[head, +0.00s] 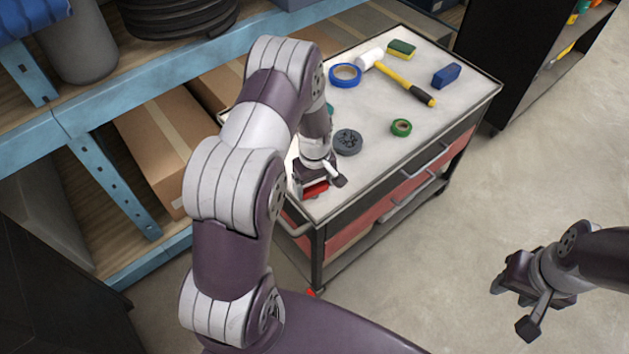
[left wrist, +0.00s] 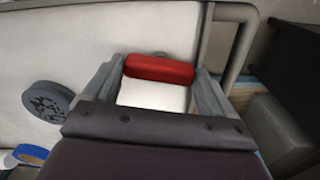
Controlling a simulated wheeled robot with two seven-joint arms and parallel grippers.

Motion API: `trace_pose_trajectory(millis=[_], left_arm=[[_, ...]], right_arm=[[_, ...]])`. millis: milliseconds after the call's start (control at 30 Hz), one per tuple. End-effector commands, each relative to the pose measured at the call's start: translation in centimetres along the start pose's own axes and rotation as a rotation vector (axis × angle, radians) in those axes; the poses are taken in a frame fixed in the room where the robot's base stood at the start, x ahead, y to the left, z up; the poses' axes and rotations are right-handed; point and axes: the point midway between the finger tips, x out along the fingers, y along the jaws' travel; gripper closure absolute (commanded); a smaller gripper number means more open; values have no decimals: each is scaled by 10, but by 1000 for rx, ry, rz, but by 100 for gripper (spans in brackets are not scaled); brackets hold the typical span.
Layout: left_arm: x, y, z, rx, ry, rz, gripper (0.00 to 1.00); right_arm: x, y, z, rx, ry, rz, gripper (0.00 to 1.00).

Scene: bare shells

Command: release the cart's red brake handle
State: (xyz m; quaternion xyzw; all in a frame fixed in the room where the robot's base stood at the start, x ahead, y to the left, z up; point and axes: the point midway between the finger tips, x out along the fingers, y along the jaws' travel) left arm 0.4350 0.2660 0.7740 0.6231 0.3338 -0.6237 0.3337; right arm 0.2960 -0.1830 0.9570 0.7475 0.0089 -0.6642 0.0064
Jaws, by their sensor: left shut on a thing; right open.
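The cart (head: 385,135) has a pale top and dark and red drawers. The red brake handle (head: 317,188) is at the cart's near left corner, partly hidden under my left gripper (head: 311,186). In the left wrist view the red handle (left wrist: 160,68) lies crosswise between the two fingers of my left gripper (left wrist: 158,85), with a white patch beside it. My left gripper is shut on the handle. My right gripper (head: 508,283) is open and empty, over the floor to the right of the cart and apart from it.
Shelving with boxes (head: 165,140) stands left. Floor (head: 540,170) is clear on the right.

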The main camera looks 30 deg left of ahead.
Motion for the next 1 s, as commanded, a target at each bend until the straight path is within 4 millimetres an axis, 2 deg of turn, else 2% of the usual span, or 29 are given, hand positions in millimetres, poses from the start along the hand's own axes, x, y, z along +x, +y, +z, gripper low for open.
trace_pose_trajectory(millis=[400, 967, 1000], left_arm=[[-1, 0, -1, -183, 2, 2, 45], [-1, 1, -1, -213, 2, 3, 45], [-1, 1, -1, -213, 2, 3, 8]], right_arm=[[-6, 0, -1, 0, 0, 0, 57], [-6, 0, -1, 0, 0, 0, 57], [-6, 0, -1, 0, 0, 0, 57]])
